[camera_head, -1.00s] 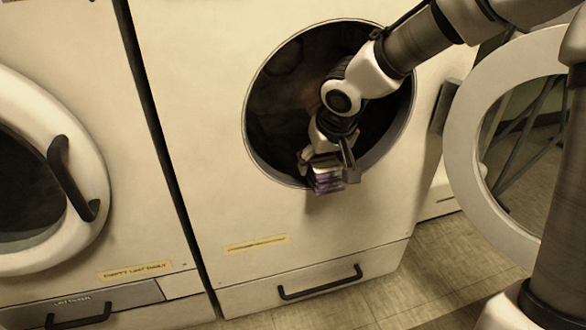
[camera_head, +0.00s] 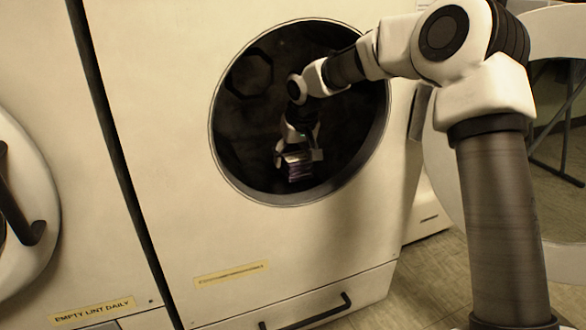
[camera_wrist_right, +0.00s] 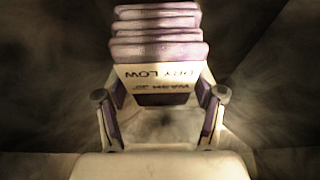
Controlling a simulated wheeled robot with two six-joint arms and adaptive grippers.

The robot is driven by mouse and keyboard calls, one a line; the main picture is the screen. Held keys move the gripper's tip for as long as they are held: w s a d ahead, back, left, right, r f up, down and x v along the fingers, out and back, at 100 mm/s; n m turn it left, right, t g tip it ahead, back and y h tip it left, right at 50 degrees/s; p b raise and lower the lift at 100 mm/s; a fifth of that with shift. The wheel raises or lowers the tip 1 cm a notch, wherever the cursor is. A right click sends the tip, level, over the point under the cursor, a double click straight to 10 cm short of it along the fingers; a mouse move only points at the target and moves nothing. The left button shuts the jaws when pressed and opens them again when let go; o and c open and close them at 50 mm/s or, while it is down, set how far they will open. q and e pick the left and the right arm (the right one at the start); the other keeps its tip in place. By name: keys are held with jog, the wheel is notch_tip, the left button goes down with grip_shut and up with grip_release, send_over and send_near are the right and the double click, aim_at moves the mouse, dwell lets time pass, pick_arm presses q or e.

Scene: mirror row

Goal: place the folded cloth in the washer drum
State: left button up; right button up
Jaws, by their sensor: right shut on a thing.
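The folded cloth (camera_head: 297,166) is a small purple and pale stack of layers. My right gripper (camera_head: 299,158) is shut on it, inside the round dark opening of the washer drum (camera_head: 250,130). In the right wrist view the cloth (camera_wrist_right: 156,35) shows its stacked folds and a pale label with printed words, between the two fingers of the gripper (camera_wrist_right: 160,100). The cloth appears held in the lower part of the opening; whether it touches the drum wall cannot be told. My left gripper is not in view.
The washer's round door (camera_head: 560,35) stands open at the right, partly behind my right arm. The opening's metal rim (camera_head: 222,165) surrounds the arm. A neighbouring machine with a closed door (camera_head: 45,190) is at the left. A drawer handle (camera_head: 310,315) is low in front.

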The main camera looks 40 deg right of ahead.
aim_at(293, 152)
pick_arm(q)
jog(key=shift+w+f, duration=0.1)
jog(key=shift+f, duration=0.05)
pick_arm(e)
jog(key=shift+f, duration=0.25)
jog(key=o, duration=1)
jog(key=shift+o, duration=0.8)
jog(key=p+v, duration=0.4)
jog(key=v, duration=0.2)
jog(key=shift+w+p, duration=0.15)
jog(key=shift+p, duration=0.25)
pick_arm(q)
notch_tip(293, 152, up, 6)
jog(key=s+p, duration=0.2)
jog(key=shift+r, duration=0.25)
pick_arm(e)
jog(key=s+a, duration=0.1)
jog(key=s, duration=0.3)
jog(key=s+a, duration=0.1)
jog(key=s, duration=0.2)
jog(key=s+a, duration=0.1)
jog(key=s, duration=0.3)
jog(key=shift+s+f, duration=0.4)
